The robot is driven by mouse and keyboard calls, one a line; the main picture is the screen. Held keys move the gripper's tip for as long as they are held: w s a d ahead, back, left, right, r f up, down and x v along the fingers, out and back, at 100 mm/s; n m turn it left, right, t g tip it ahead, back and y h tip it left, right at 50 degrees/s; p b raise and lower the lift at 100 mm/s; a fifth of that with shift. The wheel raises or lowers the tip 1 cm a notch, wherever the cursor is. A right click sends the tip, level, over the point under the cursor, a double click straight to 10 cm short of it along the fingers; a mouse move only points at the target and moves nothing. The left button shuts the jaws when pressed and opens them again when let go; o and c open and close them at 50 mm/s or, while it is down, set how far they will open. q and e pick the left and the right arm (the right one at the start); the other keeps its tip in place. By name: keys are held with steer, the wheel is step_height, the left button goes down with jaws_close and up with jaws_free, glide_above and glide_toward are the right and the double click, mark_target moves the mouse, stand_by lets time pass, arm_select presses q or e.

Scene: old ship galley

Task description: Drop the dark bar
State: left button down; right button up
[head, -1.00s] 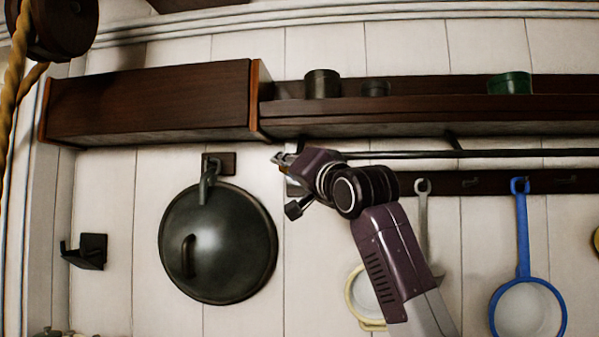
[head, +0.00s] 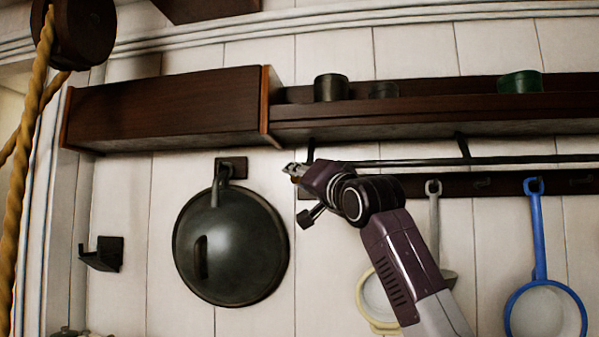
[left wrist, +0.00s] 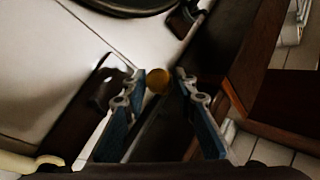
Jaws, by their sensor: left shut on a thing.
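The dark bar (head: 400,163) runs nearly level under the shelf in the head view, in front of the wall. Its left end is hidden behind my left gripper (head: 290,170). In the left wrist view my left gripper (left wrist: 160,78) has its two fingers closed about a round brown-gold knob (left wrist: 157,81), which appears to be the bar's end. A dark straight length shows between the fingers, though this view is dim. My right gripper is not in view.
A dark shelf (head: 420,132) with small tins and a closed wooden box (head: 165,110) are above. A round dark lid (head: 230,247) hangs left of my gripper. A blue-rimmed strainer (head: 538,262) and a cream one hang at right. A rope hangs far left.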

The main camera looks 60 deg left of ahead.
arm_select(q)
steer(key=shift+w+a+r, duration=0.1)
steer(key=shift+w+a, duration=0.05)
steer(key=shift+w, duration=0.15)
steer(key=c, duration=2)
jaws_free()
steer(key=o, duration=0.3)
steer(key=a, duration=0.1)
steer(key=a+f, duration=0.1)
steer(key=w, duration=0.1)
steer(key=shift+a+f, duration=0.25)
steer(key=shift+a, duration=0.15)
steer(key=shift+o, duration=0.2)
steer(key=shift+s+d+r, duration=0.25)
steer(key=shift+d+r, duration=0.05)
steer(key=shift+d, duration=0.4)
steer(key=shift+a+f, duration=0.1)
steer(key=shift+a, duration=0.05)
steer(key=v, duration=1.2)
steer(key=shift+c, duration=0.5)
